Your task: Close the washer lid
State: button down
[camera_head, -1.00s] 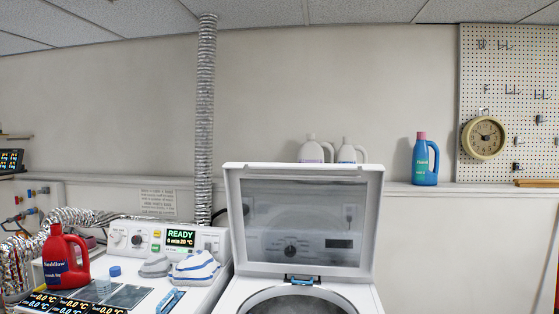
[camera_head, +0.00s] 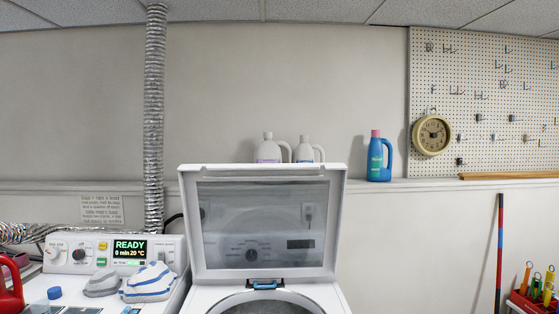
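The washer lid (camera_head: 262,170) stands open, raised upright behind the tub opening, with a white frame and a dark see-through panel. Below it, the white washer (camera_head: 196,299) shows a round tub opening (camera_head: 275,300) at the bottom of the picture. A small blue and dark latch piece (camera_head: 265,286) sits at the lower edge of the lid, behind the opening. The washer's control panel shows through the lid panel. My gripper and arm are not in view.
Bottles, including a blue one (camera_head: 379,158), stand on the ledge behind. A tool bin (camera_head: 530,300) is at the lower right.

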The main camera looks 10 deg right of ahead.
aim_at(187, 175)
jog(key=u, duration=0.05)
jog(key=i, duration=1)
jog(key=z, duration=0.05)
